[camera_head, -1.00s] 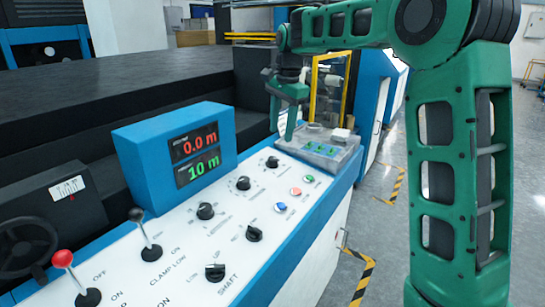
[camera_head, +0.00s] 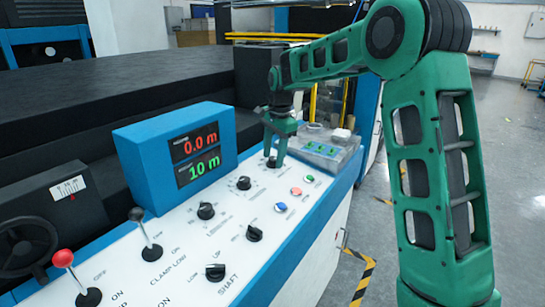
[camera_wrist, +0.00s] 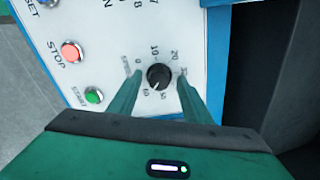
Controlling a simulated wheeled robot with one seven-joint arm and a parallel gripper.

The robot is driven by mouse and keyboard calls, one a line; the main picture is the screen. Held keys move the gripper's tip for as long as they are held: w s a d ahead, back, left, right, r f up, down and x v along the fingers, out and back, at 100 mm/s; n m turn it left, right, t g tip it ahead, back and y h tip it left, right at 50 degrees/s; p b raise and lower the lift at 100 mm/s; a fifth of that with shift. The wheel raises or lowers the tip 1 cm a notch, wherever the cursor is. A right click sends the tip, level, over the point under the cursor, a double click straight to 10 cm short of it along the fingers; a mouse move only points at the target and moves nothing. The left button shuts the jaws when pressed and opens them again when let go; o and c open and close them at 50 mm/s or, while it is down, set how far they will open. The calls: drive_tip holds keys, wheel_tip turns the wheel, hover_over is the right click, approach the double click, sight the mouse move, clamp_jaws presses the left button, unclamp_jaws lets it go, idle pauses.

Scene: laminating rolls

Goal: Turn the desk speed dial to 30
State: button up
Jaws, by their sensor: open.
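In the wrist view a black round dial (camera_wrist: 159,77) sits on the white panel, with a printed scale around it where 0, 10 and 20 can be read. The lower numbers are hard to read. A pale pointer mark shows toward its lower left. My gripper (camera_wrist: 158,84) is open, with one finger on each side of the dial. Whether the fingers touch it cannot be told. In the head view my gripper (camera_head: 277,152) points down at the dial (camera_head: 271,163) near the far end of the panel and partly hides it.
A blue display box (camera_head: 173,150) reads 0.0 m in red and 10 m in green. Other black knobs (camera_head: 205,211), coloured buttons (camera_head: 296,191) and levers (camera_head: 147,247) line the panel. A grey box with green buttons (camera_head: 322,149) stands just beyond the gripper.

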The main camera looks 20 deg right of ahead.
drive_tip(key=shift+f, duration=0.1)
drive_tip(key=c, duration=1.1)
drive_tip(key=shift+o, duration=0.2)
